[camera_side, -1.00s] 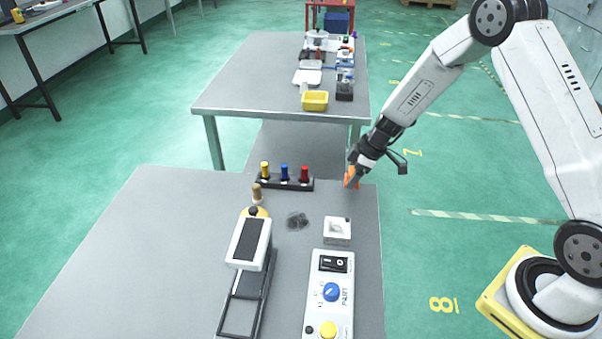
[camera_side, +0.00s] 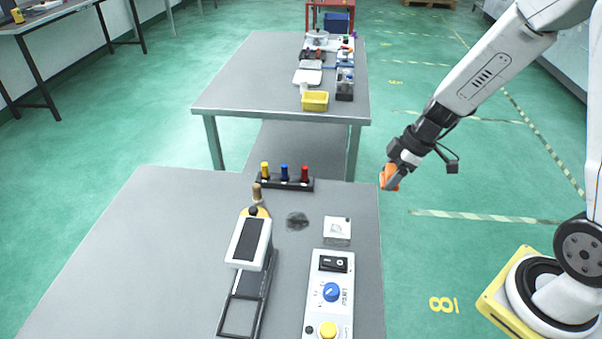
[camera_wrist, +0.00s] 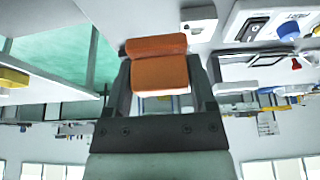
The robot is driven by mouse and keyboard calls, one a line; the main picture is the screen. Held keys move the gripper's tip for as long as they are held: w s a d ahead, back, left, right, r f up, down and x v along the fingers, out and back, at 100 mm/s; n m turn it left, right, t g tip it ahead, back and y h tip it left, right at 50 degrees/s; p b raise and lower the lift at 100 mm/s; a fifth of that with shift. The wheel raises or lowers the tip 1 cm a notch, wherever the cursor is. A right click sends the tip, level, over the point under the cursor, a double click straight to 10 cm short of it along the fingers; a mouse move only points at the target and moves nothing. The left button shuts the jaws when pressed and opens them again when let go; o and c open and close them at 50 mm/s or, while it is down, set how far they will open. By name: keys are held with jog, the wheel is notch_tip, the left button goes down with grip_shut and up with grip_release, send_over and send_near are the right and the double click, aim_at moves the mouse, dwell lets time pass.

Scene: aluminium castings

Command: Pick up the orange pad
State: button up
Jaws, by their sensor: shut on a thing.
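The orange pad (camera_side: 390,177) is in my gripper (camera_side: 393,180), held in the air just past the right edge of the near table in the side view. In the wrist view the orange pad (camera_wrist: 160,68) sits between the two dark fingers of my gripper (camera_wrist: 160,85). The fingers are shut on its sides. A pale strip shows along the pad's lower edge there.
The near table (camera_side: 130,230) holds a rack of coloured markers (camera_side: 285,182), a black-topped device (camera_side: 250,242), a white square box (camera_side: 337,229) and a control panel (camera_side: 329,295). A second table (camera_side: 240,85) with a yellow bin (camera_side: 315,101) stands behind. Open floor lies to the right.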

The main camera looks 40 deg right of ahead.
jog(key=shift+s+a+r, duration=0.1)
jog(key=shift+s+r, duration=0.15)
jog(key=shift+s, duration=0.3)
jog(key=shift+s+r, duration=0.2)
jog(key=shift+s, duration=0.3)
jog(key=o, duration=0.7)
jog(key=c, duration=0.6)
jog(key=w+a+f, duration=0.1)
jog(key=w+a, duration=0.2)
jog(key=a, duration=0.3)
jog(key=w+a+f, duration=0.2)
jog(key=w+a, duration=0.2)
jog(key=a, duration=0.2)
jog(key=w+a+f, duration=0.2)
jog(key=w+a, duration=0.2)
jog(key=a, duration=0.3)
jog(key=shift+w, duration=0.15)
